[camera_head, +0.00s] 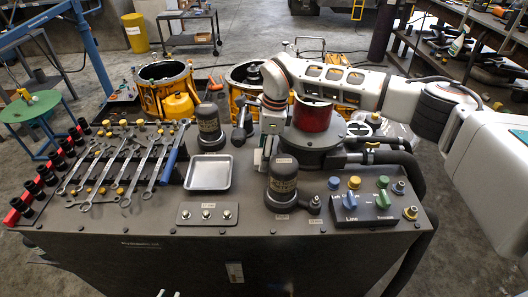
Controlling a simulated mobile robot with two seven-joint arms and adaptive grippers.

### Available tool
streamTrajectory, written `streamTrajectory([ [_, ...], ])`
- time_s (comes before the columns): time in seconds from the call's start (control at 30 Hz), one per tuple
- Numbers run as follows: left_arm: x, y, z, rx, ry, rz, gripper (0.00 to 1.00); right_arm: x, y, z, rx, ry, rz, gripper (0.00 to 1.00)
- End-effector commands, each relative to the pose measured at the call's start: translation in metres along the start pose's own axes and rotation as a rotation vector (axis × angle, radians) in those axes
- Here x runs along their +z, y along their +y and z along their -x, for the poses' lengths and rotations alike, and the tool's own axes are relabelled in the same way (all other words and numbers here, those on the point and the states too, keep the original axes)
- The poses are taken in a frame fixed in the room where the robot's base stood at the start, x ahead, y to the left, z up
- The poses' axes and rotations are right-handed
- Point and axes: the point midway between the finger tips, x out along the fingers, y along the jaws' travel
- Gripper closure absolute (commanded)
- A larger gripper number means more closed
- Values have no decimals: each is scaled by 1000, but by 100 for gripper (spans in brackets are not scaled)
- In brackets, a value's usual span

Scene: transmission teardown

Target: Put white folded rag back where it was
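I cannot make out a white folded rag in this view. My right arm reaches in from the right across the back of the bench, and its wrist bends down left of the red cylinder (312,114). My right gripper (263,152) is low at the bench's back middle, between the dark canister (210,128) and the round grey housing (313,143). Its fingers are small and partly lost among dark parts, so I cannot tell whether it is open or holds anything.
On the dark bench (130,225) are an empty metal tray (209,173), several wrenches (147,165), a row of black sockets (38,188), a front canister (283,183) and a knob panel (362,208). Yellow round housings (166,88) stand behind. A green stool (30,107) is at left.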

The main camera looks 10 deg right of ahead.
Motion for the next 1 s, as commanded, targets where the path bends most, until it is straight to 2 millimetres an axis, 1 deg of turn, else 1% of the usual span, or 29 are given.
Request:
streamTrajectory([
  [0.2, 0, 0, 0, 0, 0, 0, 79, 0, 0, 1, -1, 0, 0, 35],
  [0.27, 0, 0, 0, 0, 0, 0, 79, 0, -1, 4, -1, 0, 0, 35],
  [0.33, 1, 0, 0, 0, 0, 0, 79, 0, -1, 11, -3, -1, 0, 35],
  [0.47, 2, 0, -1, 0, -1, 0, 79, 0, -2, 33, -5, 0, 0, 35],
  [0.6, 4, 1, -2, 0, -2, 0, 79, 0, -2, 63, -5, -1, 0, 35],
  [0.8, 6, 1, -3, 0, -2, 0, 79, 0, -1, 98, -3, 0, 0, 35],
  [0.9, 6, 1, -3, 0, -2, 0, 79, 0, 0, 110, -2, 0, -1, 35],
  [1.0, 7, 1, -4, 0, -2, 1, 79, 0, 0, 117, -2, 0, 0, 35],
])
